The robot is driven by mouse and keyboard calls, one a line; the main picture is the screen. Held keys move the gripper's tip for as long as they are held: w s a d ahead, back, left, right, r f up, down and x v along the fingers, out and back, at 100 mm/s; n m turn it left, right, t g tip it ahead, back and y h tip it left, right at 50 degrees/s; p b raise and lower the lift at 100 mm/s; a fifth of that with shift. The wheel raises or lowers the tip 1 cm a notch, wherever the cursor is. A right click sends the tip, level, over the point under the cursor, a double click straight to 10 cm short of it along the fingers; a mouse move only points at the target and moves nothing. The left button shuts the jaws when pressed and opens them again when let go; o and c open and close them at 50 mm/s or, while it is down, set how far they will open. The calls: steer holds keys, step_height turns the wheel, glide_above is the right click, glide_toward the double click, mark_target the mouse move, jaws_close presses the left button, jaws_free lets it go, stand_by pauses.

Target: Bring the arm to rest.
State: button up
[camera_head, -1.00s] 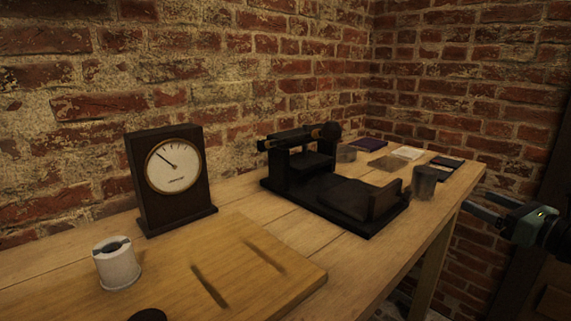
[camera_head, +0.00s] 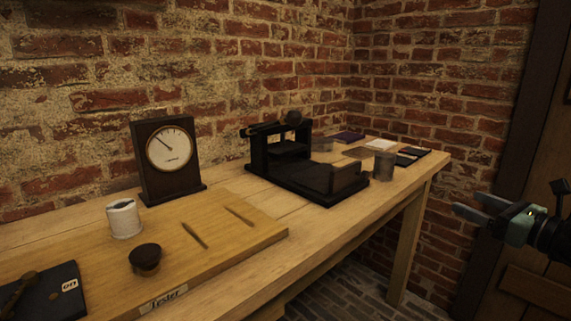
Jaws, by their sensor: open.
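My gripper (camera_head: 478,209) is at the right side of the view, out past the table's right edge. Its two fingers point left and are apart, with nothing between them. It is clear of the table (camera_head: 330,228) and of everything on it. Part of my arm shows behind the gripper and runs out of the picture at the right.
On the table are a dial gauge (camera_head: 171,160), a white jar (camera_head: 124,218), a dark round knob (camera_head: 145,258), a board marked Tester (camera_head: 230,243), a black device (camera_head: 305,170) and a grey jar (camera_head: 383,167). Brick walls stand behind. Floor shows below the gripper.

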steer(key=s+a+f+n+g+y, duration=0.1)
steer(key=s+a+n+g+y, duration=0.35)
steer(key=a, duration=0.75)
steer(key=s+a+f+n+g+y, duration=0.1)
steer(key=s+a+n+g+y, duration=0.1)
steer(key=s+a+n+g, duration=0.7)
steer(key=s+a+f+n+g+h, duration=0.2)
steer(key=s+a+n+g+h, duration=0.25)
steer(key=n, duration=0.45)
steer(key=s+a+f+n+g+h, duration=0.2)
steer(key=s+a+f+n+h, duration=0.15)
steer(key=s+n+h, duration=0.45)
step_height(320, 180, up, 24)
steer(key=a+n+t+p, duration=0.1)
steer(key=n+t+p, duration=0.2)
steer(key=p, duration=1.9)
steer(key=w+n, duration=0.1)
steer(key=n, duration=0.4)
steer(key=shift+t+h+p, duration=0.3)
steer(key=shift+t+p, duration=0.05)
steer(key=shift+t, duration=0.05)
steer(key=shift+a, duration=0.1)
